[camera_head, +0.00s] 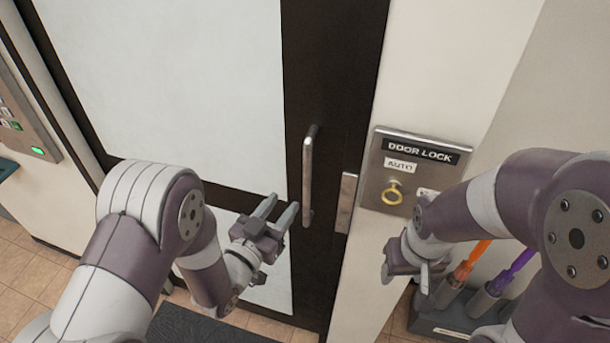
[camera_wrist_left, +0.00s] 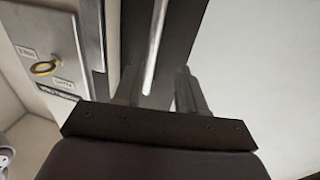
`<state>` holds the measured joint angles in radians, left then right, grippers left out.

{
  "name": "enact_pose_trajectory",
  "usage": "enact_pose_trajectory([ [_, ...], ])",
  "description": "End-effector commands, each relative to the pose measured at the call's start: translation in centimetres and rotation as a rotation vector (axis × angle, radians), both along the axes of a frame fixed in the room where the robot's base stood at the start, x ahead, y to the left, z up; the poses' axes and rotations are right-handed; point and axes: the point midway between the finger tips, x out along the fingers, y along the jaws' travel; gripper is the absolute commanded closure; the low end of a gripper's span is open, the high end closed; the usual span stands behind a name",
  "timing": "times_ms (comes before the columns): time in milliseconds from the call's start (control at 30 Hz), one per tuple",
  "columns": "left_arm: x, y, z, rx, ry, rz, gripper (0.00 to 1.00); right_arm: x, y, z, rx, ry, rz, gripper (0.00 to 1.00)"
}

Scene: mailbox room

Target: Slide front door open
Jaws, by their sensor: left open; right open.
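The front door has a dark frame and white panels (camera_head: 190,75); it fills the left and middle of the head view. Its upright metal bar handle (camera_head: 309,175) is on the dark right stile and also shows in the left wrist view (camera_wrist_left: 154,50). My left gripper (camera_head: 277,212) is open and empty, just left of the handle's lower part. In the left wrist view the handle's end appears between the two fingers, but I cannot tell whether they are around it. My right gripper (camera_head: 402,277) is below the lock plate, away from the handle, its fingers partly hidden.
A metal door lock plate (camera_head: 416,172) with a yellow key (camera_head: 392,193) is on the wall right of the door. An umbrella stand (camera_head: 450,325) with orange and purple umbrellas is at lower right. A dark mat (camera_head: 205,328) lies before the door. A panel with a green light (camera_head: 38,151) is at left.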

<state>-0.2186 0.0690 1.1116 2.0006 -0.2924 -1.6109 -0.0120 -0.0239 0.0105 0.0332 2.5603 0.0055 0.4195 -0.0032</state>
Motion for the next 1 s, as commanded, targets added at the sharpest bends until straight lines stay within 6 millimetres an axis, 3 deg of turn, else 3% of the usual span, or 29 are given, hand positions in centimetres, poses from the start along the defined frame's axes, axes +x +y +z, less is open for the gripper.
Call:
enact_pose_trajectory([
  [200,4.8,-2.8,0.4,0.0,0.001,-0.001,0.6,0.0,0.0,2.0,0.0,0.0,-0.001,0.46],
  [333,6.6,-3.8,0.3,0.0,0.001,-0.001,0.6,0.0,0.0,2.5,0.0,0.0,-0.001,0.46],
  [500,7.7,-4.3,0.1,0.001,0.002,0.001,0.6,0.0,0.0,2.7,0.0,0.0,0.0,0.46],
  [767,7.8,-4.4,0.1,0.0,0.002,0.0,0.6,0.0,0.0,2.6,0.0,0.0,-0.001,0.46],
  [900,7.8,-4.4,0.1,0.0,0.002,0.0,1.0,0.0,0.0,2.6,0.0,0.0,-0.001,0.46],
  [1000,7.8,-4.4,0.1,0.0,0.002,0.0,1.0,0.0,0.0,2.6,0.0,0.0,-0.001,0.46],
])
